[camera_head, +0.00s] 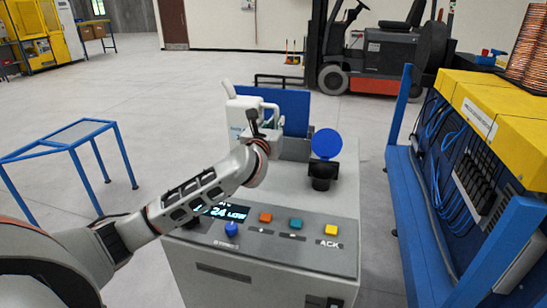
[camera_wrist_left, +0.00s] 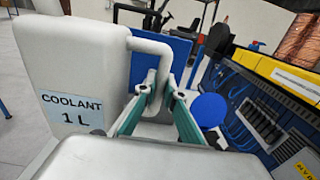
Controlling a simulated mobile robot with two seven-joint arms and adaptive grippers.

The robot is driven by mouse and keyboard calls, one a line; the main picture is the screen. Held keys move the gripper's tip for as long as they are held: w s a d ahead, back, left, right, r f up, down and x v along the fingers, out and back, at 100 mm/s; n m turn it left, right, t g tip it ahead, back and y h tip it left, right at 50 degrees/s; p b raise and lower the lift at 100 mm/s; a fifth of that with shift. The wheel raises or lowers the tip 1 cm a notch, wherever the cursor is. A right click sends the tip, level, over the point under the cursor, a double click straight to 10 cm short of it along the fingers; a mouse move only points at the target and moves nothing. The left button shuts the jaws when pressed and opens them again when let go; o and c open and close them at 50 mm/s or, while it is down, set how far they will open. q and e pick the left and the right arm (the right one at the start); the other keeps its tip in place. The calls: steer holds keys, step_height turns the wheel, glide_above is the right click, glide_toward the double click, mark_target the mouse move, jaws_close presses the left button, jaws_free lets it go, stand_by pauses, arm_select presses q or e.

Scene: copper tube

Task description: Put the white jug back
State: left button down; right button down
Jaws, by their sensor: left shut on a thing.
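The white jug (camera_head: 237,112) is above the back left of the grey machine (camera_head: 285,195), partly hidden by my left gripper. In the left wrist view the jug (camera_wrist_left: 75,60) fills the left side, with a label reading COOLANT 1 L. My left gripper (camera_wrist_left: 161,92) is shut on the jug's handle (camera_wrist_left: 150,48), its green-sided fingers on either side of the bar. I cannot tell whether the jug's base touches anything. My right gripper is in neither view.
A dark filler neck (camera_head: 321,177) with its blue cap (camera_head: 326,143) raised stands right of the jug. A blue panel (camera_head: 285,105) is behind it. A blue-framed table (camera_head: 75,133) is at left; a blue and yellow rack (camera_head: 480,150) is at right. Open floor lies behind.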

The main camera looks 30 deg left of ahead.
arm_select(q)
step_height(320, 180, down, 11)
steer(key=b, duration=0.1)
steer(key=shift+r, duration=0.2)
steer(key=shift+f, duration=0.15)
steer(key=c, duration=2.4)
jaws_free()
steer(key=shift+f, duration=0.15)
steer(key=shift+o, duration=1.3)
steer(key=v, duration=1.2)
steer(key=shift+r, duration=0.3)
steer(key=shift+s+f, duration=0.1)
